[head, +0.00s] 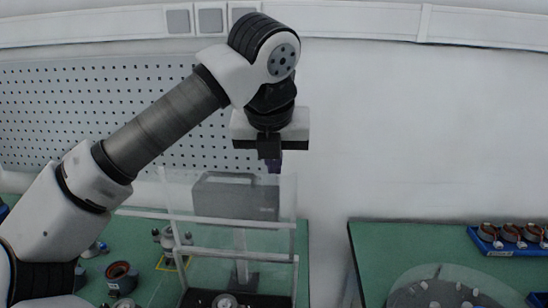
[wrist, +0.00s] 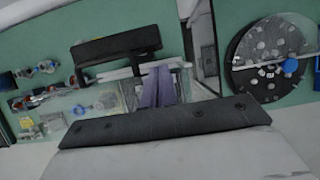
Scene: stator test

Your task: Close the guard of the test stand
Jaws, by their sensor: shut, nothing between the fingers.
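The test stand stands on the green table in the lower middle of the head view, with a dark base (head: 208,297). Its guard (head: 184,200) is a clear panel box with pale edge bars, and its upper panel rises well above the lower bars. How far it is open is hard to tell through the clear panels. My gripper (head: 273,166) points down at the guard's upper right edge, shut and empty. Contact with the panel cannot be told. In the wrist view, its purple fingers (wrist: 156,88) are together, in front of pale bars and clear panel.
A grey case (head: 235,197) shows behind the clear panel. Small parts, including a dark motor part (head: 122,277), lie left of the stand. A second green table (head: 385,245) at right bears a round clear disc and a blue tray (head: 508,246). A gap separates the tables.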

